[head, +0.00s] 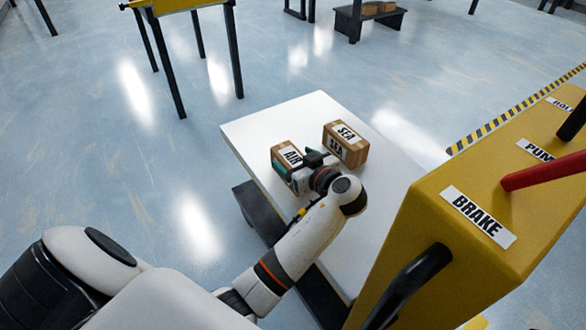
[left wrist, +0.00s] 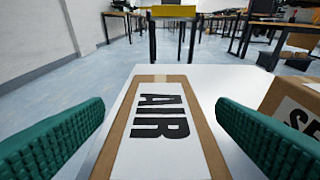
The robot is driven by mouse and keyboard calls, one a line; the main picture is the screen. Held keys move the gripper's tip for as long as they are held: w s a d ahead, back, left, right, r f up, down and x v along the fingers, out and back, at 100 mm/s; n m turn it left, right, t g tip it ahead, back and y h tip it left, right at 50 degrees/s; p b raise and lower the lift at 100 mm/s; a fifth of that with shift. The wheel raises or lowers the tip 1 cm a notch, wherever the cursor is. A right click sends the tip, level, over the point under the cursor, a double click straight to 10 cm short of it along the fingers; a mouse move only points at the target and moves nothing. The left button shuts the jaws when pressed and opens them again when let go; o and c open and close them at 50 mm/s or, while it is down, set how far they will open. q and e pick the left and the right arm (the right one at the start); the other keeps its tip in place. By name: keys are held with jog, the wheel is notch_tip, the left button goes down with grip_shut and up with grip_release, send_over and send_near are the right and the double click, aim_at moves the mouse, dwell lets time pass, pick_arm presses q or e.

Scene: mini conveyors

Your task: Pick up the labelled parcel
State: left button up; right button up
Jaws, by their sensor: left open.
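Two brown cardboard parcels stand on a white tabletop (head: 262,128). The one labelled AIR (head: 284,152) is on the left, partly hidden by my gripper. The one labelled SEA (head: 345,146) is to its right and a little apart. My left gripper (head: 296,164) is at the AIR parcel. In the left wrist view the AIR parcel (left wrist: 161,130) lies between the two green finger pads of my open left gripper (left wrist: 158,138), with a gap on each side. The SEA parcel (left wrist: 296,110) shows at the right edge there. My right gripper is not in view.
A yellow machine housing (head: 440,240) with a BRAKE label, a black handle and a red lever stands at the right, close to the table. A yellow-topped table (head: 180,5) is at the back left. A dark low stand with boxes (head: 368,18) is farther back.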

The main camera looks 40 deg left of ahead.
pick_arm(q)
jog(key=shift+c, duration=0.6)
jog(key=c, duration=1.1)
